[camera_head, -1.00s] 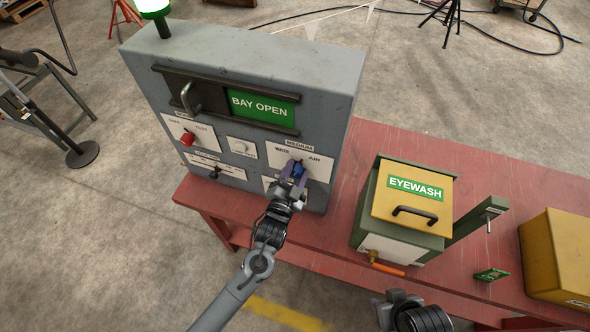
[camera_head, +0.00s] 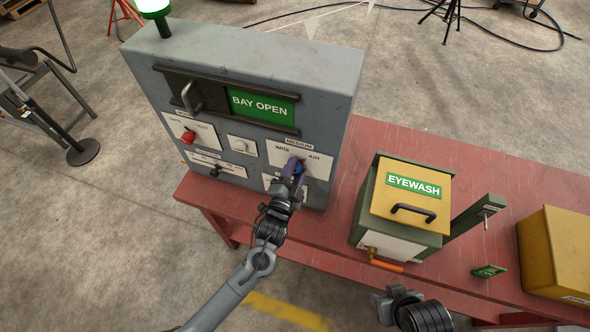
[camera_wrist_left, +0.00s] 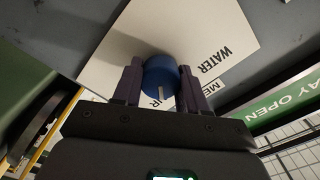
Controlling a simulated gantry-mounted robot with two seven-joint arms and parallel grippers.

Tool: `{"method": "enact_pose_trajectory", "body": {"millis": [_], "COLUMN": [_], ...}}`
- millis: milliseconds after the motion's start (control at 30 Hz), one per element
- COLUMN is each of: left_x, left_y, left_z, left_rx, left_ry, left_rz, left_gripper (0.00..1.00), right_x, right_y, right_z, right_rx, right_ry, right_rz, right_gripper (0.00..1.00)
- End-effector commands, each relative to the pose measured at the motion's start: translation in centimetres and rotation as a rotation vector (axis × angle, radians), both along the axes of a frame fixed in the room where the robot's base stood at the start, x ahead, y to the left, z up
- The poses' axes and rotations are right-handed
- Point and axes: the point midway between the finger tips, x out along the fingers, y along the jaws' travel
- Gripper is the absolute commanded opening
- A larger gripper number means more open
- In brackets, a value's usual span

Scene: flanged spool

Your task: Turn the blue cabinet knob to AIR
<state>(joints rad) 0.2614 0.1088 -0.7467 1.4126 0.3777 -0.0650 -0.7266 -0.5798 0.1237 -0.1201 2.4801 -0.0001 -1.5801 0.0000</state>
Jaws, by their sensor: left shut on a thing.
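The blue knob (camera_wrist_left: 160,75) sits on the white MEDIUM panel (camera_head: 318,166) at the right of the grey cabinet's front. My left gripper (camera_head: 295,172) is shut on it, with one purple finger on each side in the left wrist view (camera_wrist_left: 160,88). A white mark on the knob points down in that view, between the WATER label (camera_wrist_left: 214,59) on the right and a partly hidden label at lower left. In the head view, AIR (camera_head: 314,156) is right of the gripper, which mostly covers the knob. My right gripper (camera_head: 384,306) is at the bottom edge, its jaws unclear.
The grey cabinet (camera_head: 220,62) also has a red knob (camera_head: 188,137), a BAY OPEN sign (camera_head: 262,105) and a handle (camera_head: 191,98). The EYEWASH box (camera_head: 412,192) stands to the right on the red table (camera_head: 395,142). A yellow box (camera_head: 560,250) is farther right.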

Motion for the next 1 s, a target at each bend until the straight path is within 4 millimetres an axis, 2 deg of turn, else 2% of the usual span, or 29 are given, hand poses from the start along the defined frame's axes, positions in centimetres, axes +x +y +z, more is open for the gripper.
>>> {"method": "enact_pose_trajectory", "body": {"millis": [67,100,267,667,867,1000], "left_x": [0.0,0.0,0.0,-0.5,-2.7,-5.0], "left_y": [-0.4,-0.4,-0.3,0.1,0.8,1.6], "left_z": [0.7,0.7,0.5,0.1,0.0,-0.1], "left_rx": [-0.007,-0.007,-0.006,-0.003,-0.005,-0.004], "left_ry": [-0.013,-0.013,-0.009,-0.002,-0.001,-0.002], "left_rz": [-0.007,-0.007,-0.005,-0.002,-0.002,-0.003], "left_gripper": [0.12,0.43,0.67,0.67,0.67,0.67], "right_x": [0.0,0.0,0.0,0.0,0.0,0.0], "right_y": [0.1,0.1,0.2,0.2,0.1,0.0], "right_z": [0.1,0.1,0.1,-0.1,-0.5,-0.9], "right_rx": [0.002,0.003,0.007,0.007,0.004,0.0], "right_ry": [0.0,0.0,0.0,0.0,0.001,0.0], "right_rz": [-0.001,-0.002,-0.004,-0.005,-0.003,0.0], "right_gripper": [0.43,0.43,0.43,0.43,0.43,0.43]}}
